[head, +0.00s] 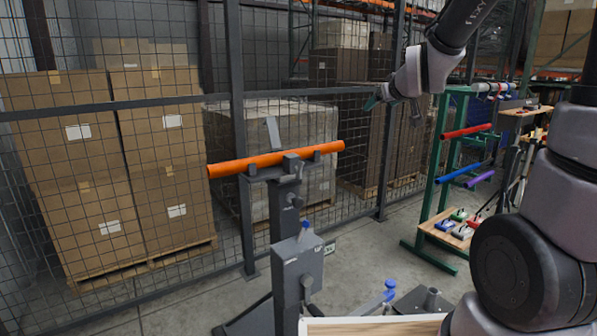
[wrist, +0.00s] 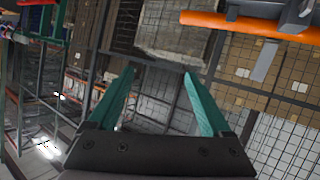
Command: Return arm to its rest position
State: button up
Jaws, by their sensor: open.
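My arm reaches in from the upper right of the head view. My gripper (head: 372,102) is in the air to the right of the orange tube, apart from it. In the wrist view my gripper (wrist: 158,95) shows two teal fingers spread wide with nothing between them. The orange tube (head: 235,167) lies slightly tilted across the top of a dark grey stand (head: 287,200). The tube also shows at the upper right of the wrist view (wrist: 230,23).
A green rack (head: 445,170) at the right holds red, blue and purple tubes, with small clamps on its low shelf. A wire mesh fence (head: 240,120) stands behind the stand, with stacked cartons (head: 150,130) beyond. A pale wooden edge (head: 370,326) shows at the bottom.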

jog(key=s+d+r+m+g+y, duration=0.1)
jog(key=s+m+g, duration=0.5)
jog(key=s, duration=2)
jog(key=shift+d+r+m, duration=0.45)
jog(key=shift+d+m, duration=0.15)
jog(key=shift+d, duration=0.05)
